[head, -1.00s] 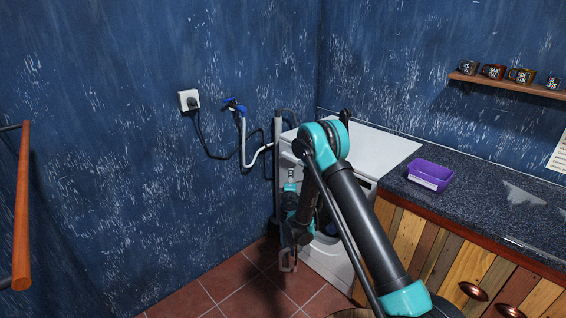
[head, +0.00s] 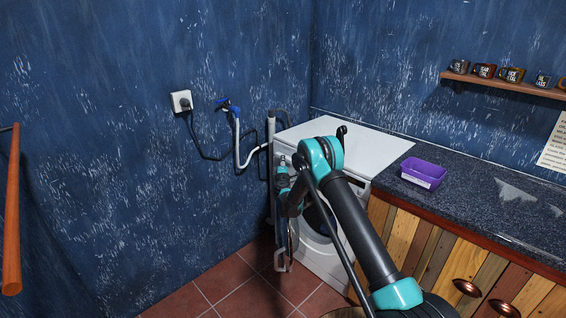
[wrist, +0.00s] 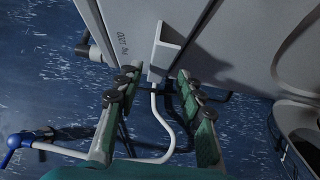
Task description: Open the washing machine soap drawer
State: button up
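The white washing machine (head: 342,135) stands in the corner, its front partly hidden by my arm. In the wrist view its front panel (wrist: 115,30) shows printed text, and a grey protruding piece (wrist: 168,45), which looks like the soap drawer's handle, sticks out beside it. My gripper (wrist: 157,78) is open, with its two green fingers on either side of the line of this piece and the tips close below it. I cannot tell whether they touch it. In the head view my gripper is small, near the machine's upper left front.
The round door (wrist: 298,120) is at the right in the wrist view. A blue tap (head: 229,104) with a hose and a socket (head: 181,101) are on the left wall. A counter (head: 480,200) with a purple box (head: 424,173) adjoins the machine's right side.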

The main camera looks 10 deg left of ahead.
jog(key=shift+w+a, duration=0.1)
jog(key=shift+w, duration=1.1)
jog(key=shift+c, duration=0.6)
grip_shut()
jog(key=shift+s, duration=0.1)
